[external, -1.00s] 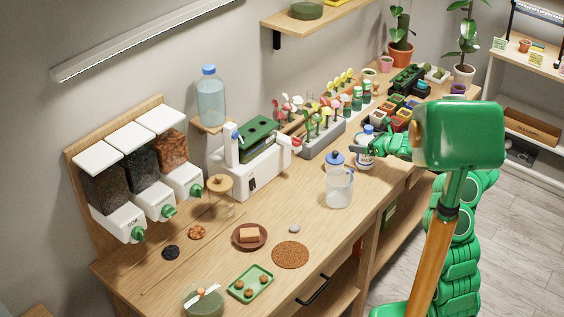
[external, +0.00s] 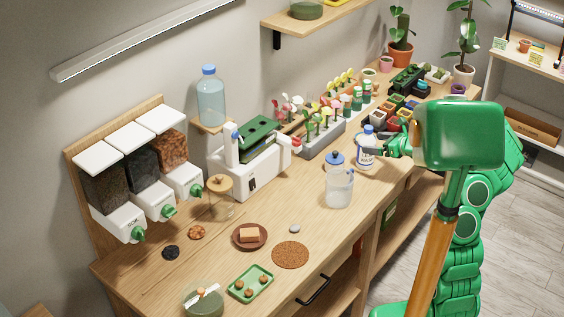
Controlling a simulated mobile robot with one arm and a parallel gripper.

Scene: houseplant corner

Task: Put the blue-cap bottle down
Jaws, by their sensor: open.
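The blue-cap bottle (external: 366,152), white with a blue cap and a dark label, stands upright on the wooden bench (external: 330,232) in the external view. It is behind and to the right of a clear jug with a blue lid (external: 338,184). My gripper (external: 381,148) is at the bottle's right side, at the height of its upper body. It is open. My arm and head hide part of the gripper, and I cannot tell whether a finger still touches the bottle.
A grey planter with flowers (external: 322,140) stands behind the bottle, and small coloured pots (external: 398,125) are behind my gripper. A white machine with a green top (external: 250,160) is to the left. The bench front around the round cork mat (external: 290,254) has some free room.

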